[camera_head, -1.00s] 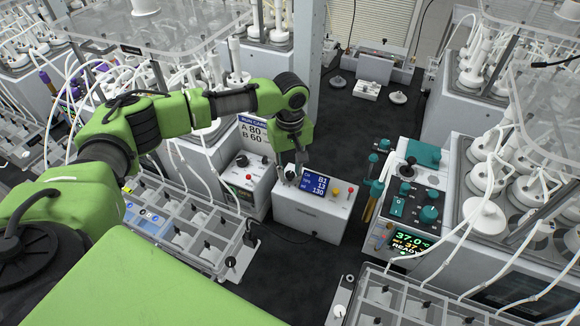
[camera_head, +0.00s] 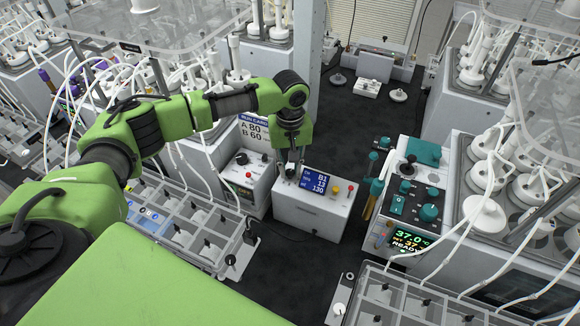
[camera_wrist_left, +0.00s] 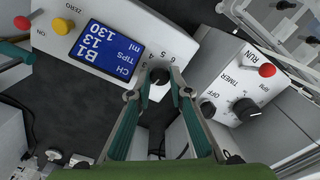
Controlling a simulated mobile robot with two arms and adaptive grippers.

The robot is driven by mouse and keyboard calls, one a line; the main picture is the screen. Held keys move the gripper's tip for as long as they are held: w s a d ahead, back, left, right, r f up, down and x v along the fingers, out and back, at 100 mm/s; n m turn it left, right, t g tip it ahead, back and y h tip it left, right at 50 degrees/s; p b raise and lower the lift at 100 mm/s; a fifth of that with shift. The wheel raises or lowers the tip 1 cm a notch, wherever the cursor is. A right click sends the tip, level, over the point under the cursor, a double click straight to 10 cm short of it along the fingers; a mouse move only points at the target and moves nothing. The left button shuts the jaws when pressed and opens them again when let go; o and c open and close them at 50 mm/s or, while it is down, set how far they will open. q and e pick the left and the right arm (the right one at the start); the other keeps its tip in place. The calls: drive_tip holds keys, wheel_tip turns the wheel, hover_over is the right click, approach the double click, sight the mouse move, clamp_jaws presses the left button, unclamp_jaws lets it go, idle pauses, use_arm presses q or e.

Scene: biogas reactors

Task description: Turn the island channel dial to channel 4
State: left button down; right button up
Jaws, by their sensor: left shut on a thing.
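The white island box (camera_head: 312,213) stands on the dark worktop, with a blue display (camera_head: 317,182) reading B1, 13 and 130. Its black channel dial (camera_wrist_left: 158,77) sits beside the display, inside a ring of small printed numbers. My left gripper (camera_head: 291,168) comes down from above onto the dial. In the wrist view, the fingers of the left gripper (camera_wrist_left: 158,88) stand on both sides of the dial and are shut on it. The dial's pointer and some numbers are hidden or too small to read. My right gripper is not in view.
A yellow button (camera_head: 335,189) and a red one (camera_head: 350,188) are on the same box. A timer box (camera_head: 249,176) with a red knob stands close on the left.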

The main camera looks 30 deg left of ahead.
use_arm(q)
drive_tip(key=m, duration=0.5)
drive_tip(key=shift+m, duration=0.3)
drive_tip(key=m, duration=1)
drive_tip(key=shift+w+m, duration=0.1)
drive_tip(key=shift+m, duration=0.3)
drive_tip(key=m, duration=0.4)
drive_tip(key=shift+r+m, duration=0.1)
drive_tip(key=shift+m, duration=0.6)
drive_tip(key=c, duration=2.1)
unclamp_jaws()
drive_tip(key=shift+c, duration=0.2)
